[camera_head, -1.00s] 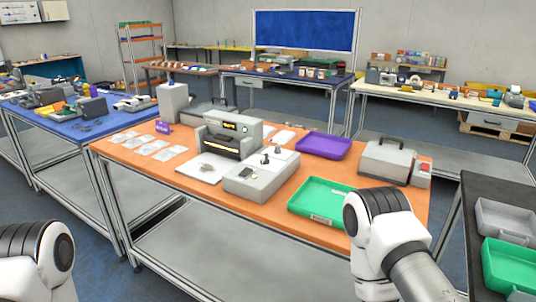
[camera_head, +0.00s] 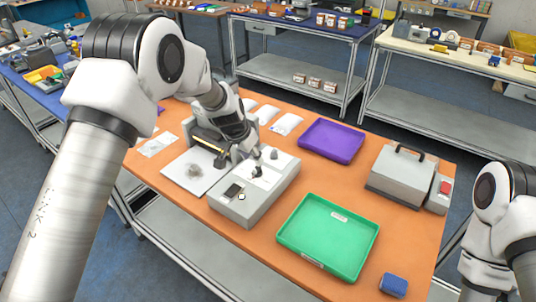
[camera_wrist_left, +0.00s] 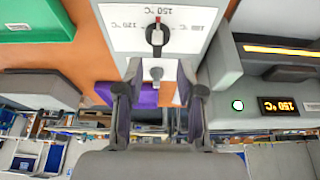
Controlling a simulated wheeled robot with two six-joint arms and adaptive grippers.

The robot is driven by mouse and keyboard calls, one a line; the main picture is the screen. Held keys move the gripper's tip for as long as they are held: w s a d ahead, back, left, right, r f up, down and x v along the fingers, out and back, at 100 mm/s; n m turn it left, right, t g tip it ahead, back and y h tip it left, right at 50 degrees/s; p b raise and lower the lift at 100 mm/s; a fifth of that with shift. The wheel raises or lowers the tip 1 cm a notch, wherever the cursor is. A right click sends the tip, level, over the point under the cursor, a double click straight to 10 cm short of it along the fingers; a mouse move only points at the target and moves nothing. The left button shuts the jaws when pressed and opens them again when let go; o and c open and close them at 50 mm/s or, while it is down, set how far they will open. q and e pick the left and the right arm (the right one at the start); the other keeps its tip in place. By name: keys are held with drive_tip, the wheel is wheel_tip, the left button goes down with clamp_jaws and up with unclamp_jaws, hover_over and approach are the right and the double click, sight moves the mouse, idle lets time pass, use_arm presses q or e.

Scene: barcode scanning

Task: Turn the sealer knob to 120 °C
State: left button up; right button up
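The sealer (camera_head: 237,205) is a grey box on the orange table, with a white panel on top. In the left wrist view, which is upside down, its black knob (camera_wrist_left: 157,35) has a red mark and sits among printed labels for 120, 150 and 180 °C. The red mark is by 150 °C. A lit display (camera_wrist_left: 279,106) reads 150 °C. My left gripper (camera_wrist_left: 159,92) is open and empty, its two fingers apart, facing the panel, with the knob beyond them. In the head view my left gripper (camera_head: 254,150) is over the panel, partly hidden. My right gripper is out of view.
A green tray (camera_head: 290,240), a purple tray (camera_head: 345,155) and a grey handled case (camera_head: 400,180) stand right of the sealer. A blue box (camera_head: 394,285) lies at the front. White packets (camera_head: 287,124) lie behind. Orange table is bare between the trays.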

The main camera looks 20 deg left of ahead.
sight(255, 167)
use_arm(q)
drive_tip(key=shift+s+f+p, duration=0.6)
drive_tip(key=shift+s+f, duration=0.05)
drive_tip(key=shift+f, duration=0.1)
drive_tip(key=x, duration=0.3)
drive_tip(key=shift+w+d+f, duration=0.2)
drive_tip(key=shift+w, duration=0.2)
drive_tip(key=shift+w+f, duration=0.15)
drive_tip(key=shift+w, duration=0.05)
drive_tip(key=shift+s+a, duration=0.1)
drive_tip(key=shift+s+r, duration=0.35)
clamp_jaws()
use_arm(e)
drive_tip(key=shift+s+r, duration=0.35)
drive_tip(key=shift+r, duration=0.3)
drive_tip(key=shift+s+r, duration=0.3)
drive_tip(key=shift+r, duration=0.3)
use_arm(q)
drive_tip(key=shift+p, duration=0.35)
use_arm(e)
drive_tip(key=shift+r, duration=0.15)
